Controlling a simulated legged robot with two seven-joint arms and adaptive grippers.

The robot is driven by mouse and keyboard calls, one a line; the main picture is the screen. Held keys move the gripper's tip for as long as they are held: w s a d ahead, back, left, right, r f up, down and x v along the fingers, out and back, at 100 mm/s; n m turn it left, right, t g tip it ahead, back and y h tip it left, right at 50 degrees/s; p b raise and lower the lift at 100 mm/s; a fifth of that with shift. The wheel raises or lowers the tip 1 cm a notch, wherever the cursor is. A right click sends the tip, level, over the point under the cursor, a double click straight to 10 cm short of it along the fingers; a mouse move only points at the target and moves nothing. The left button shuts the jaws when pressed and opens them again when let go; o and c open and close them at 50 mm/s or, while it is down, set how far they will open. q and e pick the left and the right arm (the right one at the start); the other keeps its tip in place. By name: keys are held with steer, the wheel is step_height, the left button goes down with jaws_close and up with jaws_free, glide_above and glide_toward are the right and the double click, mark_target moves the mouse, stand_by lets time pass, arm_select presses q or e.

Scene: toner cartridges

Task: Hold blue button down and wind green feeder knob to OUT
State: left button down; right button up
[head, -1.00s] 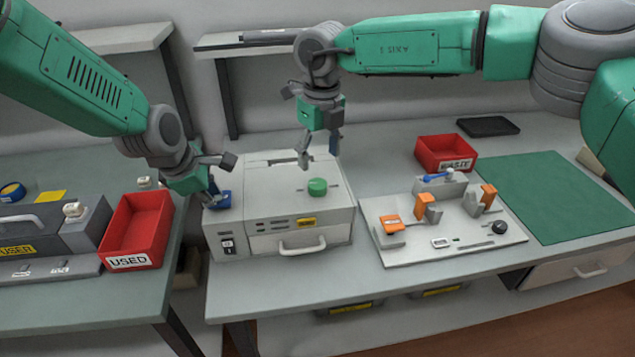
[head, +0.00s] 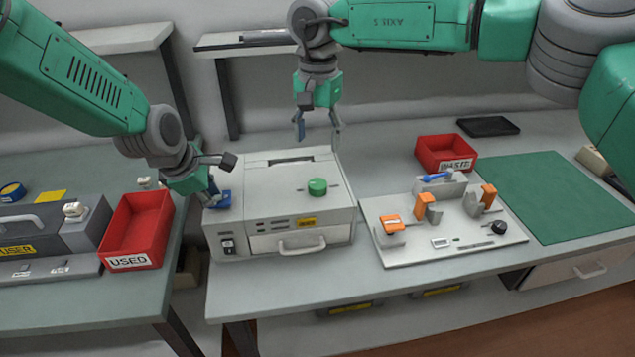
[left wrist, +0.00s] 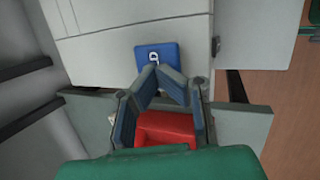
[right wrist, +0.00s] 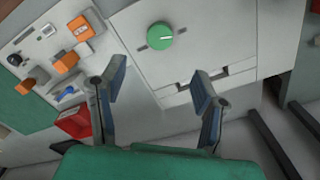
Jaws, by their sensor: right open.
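The green feeder knob (head: 317,186) stands on top of the pale grey printer-like machine (head: 260,185). It also shows in the right wrist view (right wrist: 159,36), ahead of my right fingers. My right gripper (head: 319,128) is open and empty, above and apart from the knob. The blue button (head: 223,200) is at the machine's top left corner and shows in the left wrist view (left wrist: 153,53) with a white symbol. My left gripper (head: 212,194) is shut with its fingertips together at the button's edge. I cannot tell how far the button is pressed. No OUT label is legible.
A red USED bin (head: 112,238) stands left of the machine. A grey board (head: 400,252) with orange parts lies to its right, with a red WASTE bin (head: 425,143) behind. A green mat (head: 560,195) is clear at far right.

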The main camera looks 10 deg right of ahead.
mark_target(318, 183)
steer(key=shift+n, duration=0.9)
step_height(318, 183, down, 12)
steer(key=shift+r, duration=0.1)
steer(key=c, duration=1.1)
